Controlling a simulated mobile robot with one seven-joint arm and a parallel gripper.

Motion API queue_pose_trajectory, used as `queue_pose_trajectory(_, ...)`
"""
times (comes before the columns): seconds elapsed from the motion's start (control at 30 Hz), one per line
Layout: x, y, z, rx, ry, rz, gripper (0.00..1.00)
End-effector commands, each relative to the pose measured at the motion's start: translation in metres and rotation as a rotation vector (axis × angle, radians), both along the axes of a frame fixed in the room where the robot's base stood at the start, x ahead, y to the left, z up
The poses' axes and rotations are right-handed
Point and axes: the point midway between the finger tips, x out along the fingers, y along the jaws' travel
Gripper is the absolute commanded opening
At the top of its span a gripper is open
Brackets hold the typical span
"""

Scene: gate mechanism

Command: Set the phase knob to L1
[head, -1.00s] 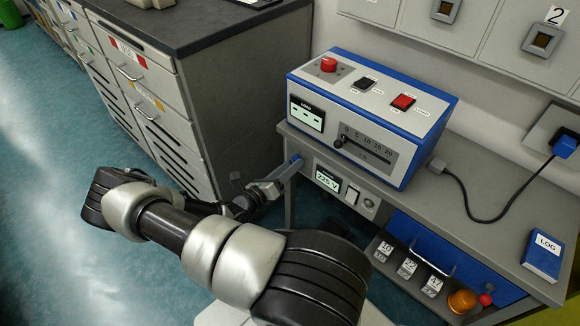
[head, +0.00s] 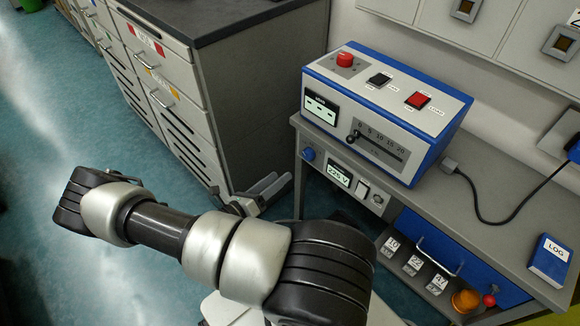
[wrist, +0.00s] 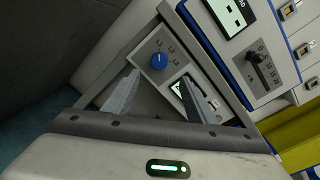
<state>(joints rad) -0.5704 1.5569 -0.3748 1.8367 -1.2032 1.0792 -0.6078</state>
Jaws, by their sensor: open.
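The phase knob (head: 309,154) is a small round blue knob at the left end of the panel under the bench top. In the wrist view the knob (wrist: 159,60) stands on a light plate, with small L labels along its upper right side. Its pointer setting is too small to read surely. My gripper (head: 278,182) is open and empty, below and to the left of the knob, apart from it. In the wrist view my gripper's two fingers (wrist: 156,84) point towards the panel, with the knob beyond and between them.
A 225 V display (head: 340,175) and a switch (head: 362,189) sit right of the knob. A blue-and-grey test box (head: 385,115) stands on the bench above. A grey drawer cabinet (head: 235,110) is close on the left. A blue drawer (head: 430,250) is lower right.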

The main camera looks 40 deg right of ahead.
Motion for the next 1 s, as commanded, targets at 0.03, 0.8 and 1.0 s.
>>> queue_pose_trajectory(0.03, 0.000, 0.012, 0.001, 0.003, -0.002, 0.004, 0.51)
queue_pose_trajectory(0.8, -0.007, 0.055, 0.003, 0.000, -0.001, 0.000, 0.51)
queue_pose_trajectory(1.0, -0.007, 0.055, 0.003, 0.000, -0.001, 0.000, 0.51)
